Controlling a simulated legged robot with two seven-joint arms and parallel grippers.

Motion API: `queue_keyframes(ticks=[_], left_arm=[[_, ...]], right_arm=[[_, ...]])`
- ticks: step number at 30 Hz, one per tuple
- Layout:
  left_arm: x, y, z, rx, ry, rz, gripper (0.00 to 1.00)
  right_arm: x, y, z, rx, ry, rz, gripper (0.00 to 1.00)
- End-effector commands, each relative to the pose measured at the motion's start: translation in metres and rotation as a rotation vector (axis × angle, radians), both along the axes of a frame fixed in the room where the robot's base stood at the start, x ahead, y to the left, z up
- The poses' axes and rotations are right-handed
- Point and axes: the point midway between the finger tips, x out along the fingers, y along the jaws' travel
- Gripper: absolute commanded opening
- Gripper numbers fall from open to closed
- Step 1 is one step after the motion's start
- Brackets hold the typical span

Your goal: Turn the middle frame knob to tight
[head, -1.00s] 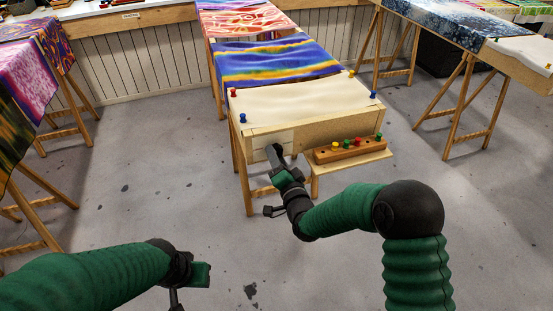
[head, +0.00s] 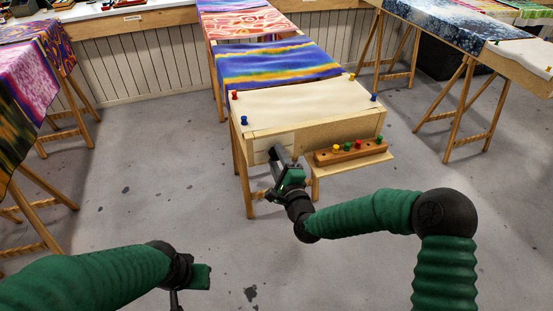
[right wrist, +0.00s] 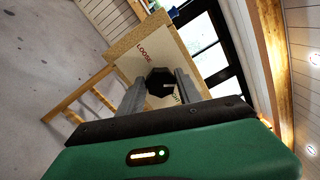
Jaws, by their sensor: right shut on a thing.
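The middle frame is the pale, sand-coloured stretched frame (head: 310,100) ahead of me. A light label plate (head: 262,150) is on its front left. In the right wrist view a dark faceted knob (right wrist: 160,82) stands on this plate, with red LOOSE lettering on one side. Green lettering beyond the knob is partly hidden by a finger. My right gripper (right wrist: 161,90) is shut on the knob, one finger on each side. In the head view my right gripper (head: 277,154) hides the knob. My left gripper (head: 200,277) is low at the left, its jaws unclear.
A wooden rack with coloured pegs (head: 350,151) sits on a small shelf (head: 352,174) right of my right gripper. Pushpins stand at the frame's corners. Striped blue silk (head: 275,63) lies behind. Draped trestle tables stand left and right. The grey floor (head: 130,190) between is clear.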

Motion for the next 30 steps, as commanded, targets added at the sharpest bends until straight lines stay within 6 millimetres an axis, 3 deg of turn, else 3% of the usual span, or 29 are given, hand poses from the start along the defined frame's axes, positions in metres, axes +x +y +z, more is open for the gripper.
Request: queue_keyframes(ticks=[30], left_arm=[[0.0000, 0.0000, -0.0058, 0.000, 0.000, 0.000, 0.36]], right_arm=[[0.0016, -0.0059, -0.0047, 0.851, 0.286, -0.009, 0.01]])
